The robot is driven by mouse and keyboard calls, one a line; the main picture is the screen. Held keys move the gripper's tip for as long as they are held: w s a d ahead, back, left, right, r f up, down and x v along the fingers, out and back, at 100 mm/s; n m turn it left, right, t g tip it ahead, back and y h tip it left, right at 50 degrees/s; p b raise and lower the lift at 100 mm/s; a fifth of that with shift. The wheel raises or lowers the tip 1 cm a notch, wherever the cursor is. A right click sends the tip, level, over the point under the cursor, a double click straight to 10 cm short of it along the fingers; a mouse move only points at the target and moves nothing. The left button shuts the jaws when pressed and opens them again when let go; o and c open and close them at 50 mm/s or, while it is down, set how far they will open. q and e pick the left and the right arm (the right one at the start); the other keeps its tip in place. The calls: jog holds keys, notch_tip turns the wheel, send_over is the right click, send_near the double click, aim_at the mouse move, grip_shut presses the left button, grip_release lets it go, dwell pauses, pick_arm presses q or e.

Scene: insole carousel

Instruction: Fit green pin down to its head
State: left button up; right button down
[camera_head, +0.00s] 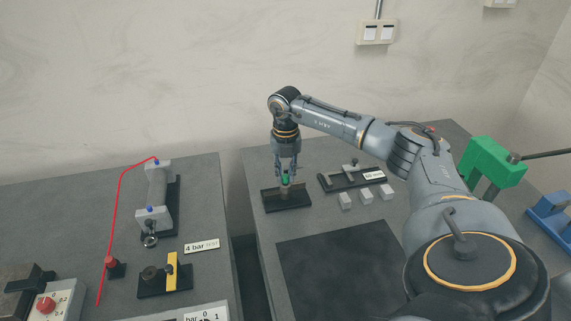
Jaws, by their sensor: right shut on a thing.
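The green pin (286,181) shows as a small green piece between the fingers of my right gripper (286,174). The gripper points straight down and is shut on the pin. Directly below it stands a small post on a dark base plate (300,199) on the right bench. The pin's lower end is at or just above the post; I cannot tell how deep it sits. My left gripper is not in view.
A dark fixture (345,179) with a label and several light grey blocks (366,193) are right of the base plate. A dark mat (335,265) lies in front. A gap separates the left bench (205,270), holding a cylinder (158,186) and red hose (121,205). A green clamp (493,162) stands right.

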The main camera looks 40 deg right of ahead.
aim_at(285, 176)
jog(key=shift+f, duration=0.5)
jog(key=c, duration=1.1)
grip_release()
jog(key=shift+c, duration=0.2)
jog(key=shift+r, duration=0.2)
notch_tip(285, 176, up, 12)
jog(key=shift+f, duration=0.15)
